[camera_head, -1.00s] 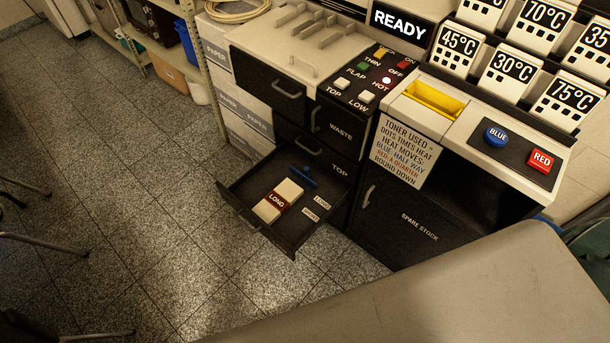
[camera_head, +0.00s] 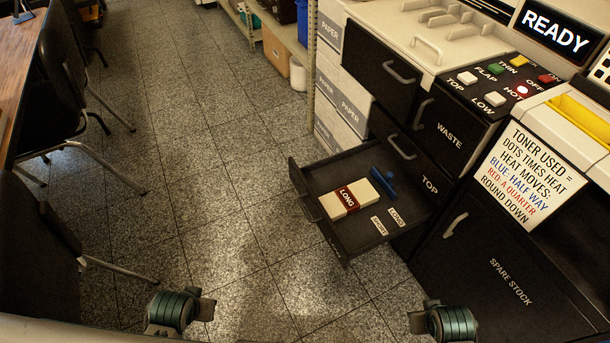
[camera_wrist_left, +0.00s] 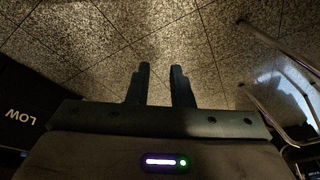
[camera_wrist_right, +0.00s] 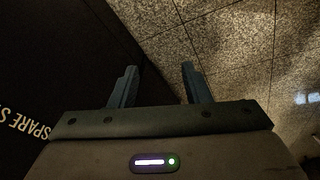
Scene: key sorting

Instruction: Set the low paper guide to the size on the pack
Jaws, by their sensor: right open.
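An open black drawer (camera_head: 325,168) juts from the cabinet. The upside-down word LOW on a dark panel (camera_wrist_left: 22,116) in the left wrist view appears to be its front. Inside lies a cream paper pack with a brown band reading LONG (camera_head: 348,198). Behind it stands the blue paper guide (camera_head: 384,184), nearer the LONG label (camera_head: 397,217) than the SHORT label (camera_head: 379,226). My left gripper (camera_wrist_left: 160,68) is empty over the floor, its fingers apart. My right gripper (camera_wrist_right: 160,67) is open and empty, near the SPARE STOCK panel (camera_wrist_right: 28,125). Both are apart from the guide.
Closed drawer fronts marked TOP (camera_head: 430,184) and WASTE (camera_head: 449,137) stand above and beside the open drawer. White paper boxes (camera_head: 345,95) are stacked behind it. Chairs (camera_head: 62,90) stand at the left. The floor (camera_head: 220,200) left of the drawer is clear.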

